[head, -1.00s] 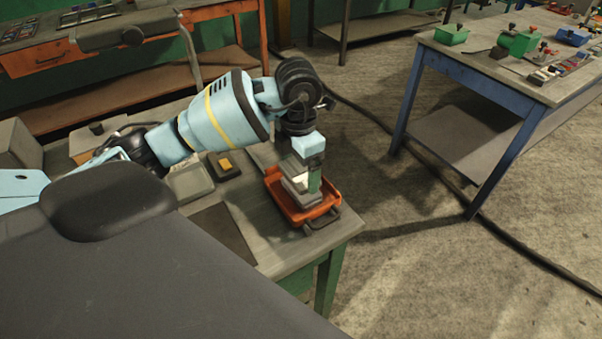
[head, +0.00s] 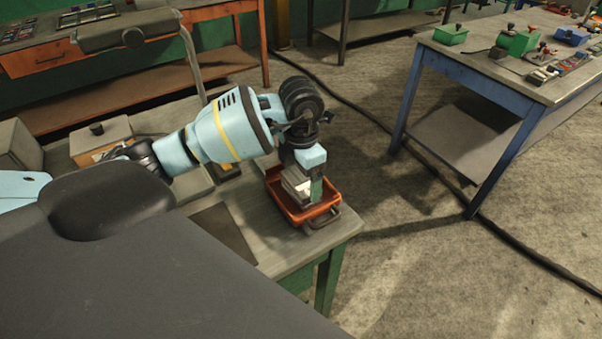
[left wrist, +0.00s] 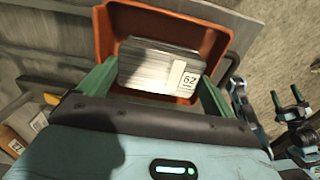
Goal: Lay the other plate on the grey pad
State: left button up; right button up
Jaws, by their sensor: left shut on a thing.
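My left gripper (head: 302,190) points down over the orange-red tray (head: 330,209) at the bench's front right corner. It is shut on a pale grey plate (left wrist: 160,68). In the left wrist view the plate lies between the two green fingers and bears a white label reading 62. The tray's wall (left wrist: 207,30) surrounds it there. I cannot tell whether the plate touches the tray floor or whether more plates lie under it. A flat dark grey sheet (head: 225,229), perhaps the grey pad, lies on the bench left of the tray.
A grey-lidded box (head: 100,140) stands at the back left of the bench (head: 268,240). My forearm covers part of the bench middle. A blue-legged table (head: 480,80) with green boxes stands apart at the right, across open floor.

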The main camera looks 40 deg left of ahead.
aim_at(301, 180)
pick_arm(q)
jog(key=o, duration=1.2)
notch_tip(301, 180, up, 12)
jog(key=shift+r+p, duration=0.1)
jog(key=shift+p, duration=0.35)
